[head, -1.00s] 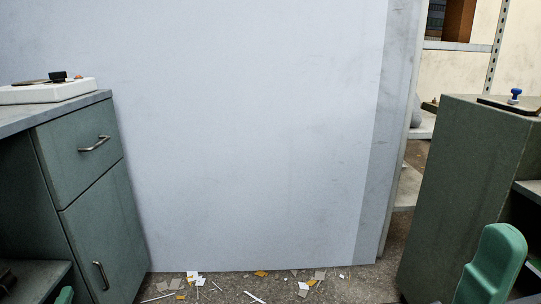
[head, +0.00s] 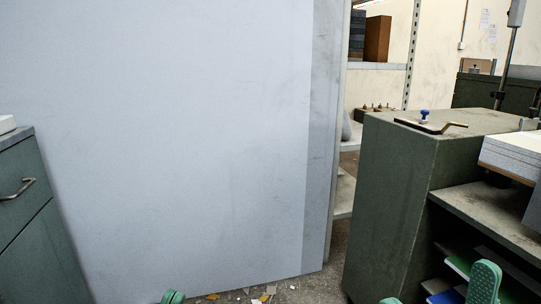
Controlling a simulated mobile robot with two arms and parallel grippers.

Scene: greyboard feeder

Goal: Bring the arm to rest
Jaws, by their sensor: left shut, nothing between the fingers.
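My left gripper (head: 172,297) shows only as a small green part at the bottom edge of the head view, left of the middle. It is shut and empty, in front of the big pale board. Most of it is cut off by the frame.
A big pale board (head: 190,140) stands across the left and middle. A green drawer cabinet (head: 28,225) is at the left edge. A dark green cabinet (head: 385,205) with open shelves stands at right, holding a blue-knobbed tool (head: 424,116) and a stack of boards (head: 512,157). Scraps (head: 262,294) litter the floor.

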